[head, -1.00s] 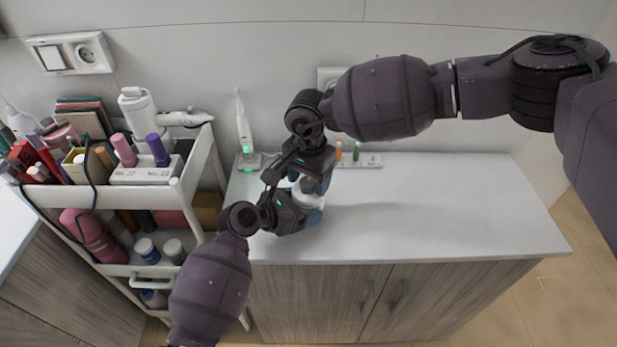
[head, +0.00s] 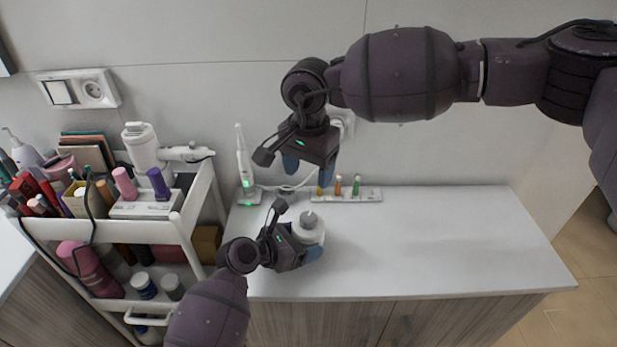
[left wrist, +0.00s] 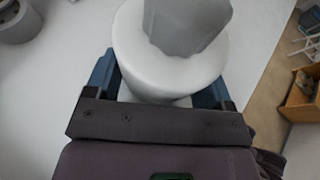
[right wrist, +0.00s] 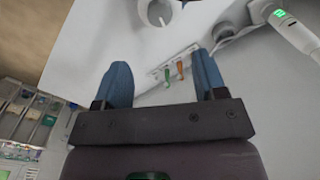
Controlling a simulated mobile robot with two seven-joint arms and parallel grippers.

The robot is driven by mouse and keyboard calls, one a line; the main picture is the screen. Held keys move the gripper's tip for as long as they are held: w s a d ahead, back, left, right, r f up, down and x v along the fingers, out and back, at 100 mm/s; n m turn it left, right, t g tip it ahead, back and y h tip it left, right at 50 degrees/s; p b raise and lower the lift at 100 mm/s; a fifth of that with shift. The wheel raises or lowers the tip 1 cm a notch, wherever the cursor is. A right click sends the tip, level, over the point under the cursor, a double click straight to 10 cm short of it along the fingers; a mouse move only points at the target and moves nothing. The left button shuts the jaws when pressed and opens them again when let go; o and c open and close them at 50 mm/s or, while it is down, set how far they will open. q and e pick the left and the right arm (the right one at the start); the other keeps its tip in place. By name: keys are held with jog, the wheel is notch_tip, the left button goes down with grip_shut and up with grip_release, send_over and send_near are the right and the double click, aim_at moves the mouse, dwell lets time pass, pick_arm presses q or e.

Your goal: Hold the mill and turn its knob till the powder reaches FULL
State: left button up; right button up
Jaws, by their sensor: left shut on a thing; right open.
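The mill (head: 309,230) stands on the white counter, a rounded white body with a small grey knob (head: 309,217) on top. My left gripper (head: 314,254) is shut around the mill's body from the front left. In the left wrist view the white body (left wrist: 160,62) sits between the blue fingers, with the faceted grey knob (left wrist: 188,22) above. My right gripper (head: 307,163) is open and empty, above and behind the mill, apart from the knob. In the right wrist view the mill (right wrist: 156,10) shows at the top edge, beyond the fingertips. The powder and FULL mark cannot be seen.
A strip with several coloured vials (head: 345,195) lies at the counter's back. An electric toothbrush on its charger (head: 244,170) stands back left. A white cart (head: 185,225) crowded with cosmetics stands at left. The counter's right half (head: 450,240) is clear.

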aim_at(308, 217)
notch_tip(308, 217, down, 12)
jog(key=m, duration=1.5)
dwell(0.6)
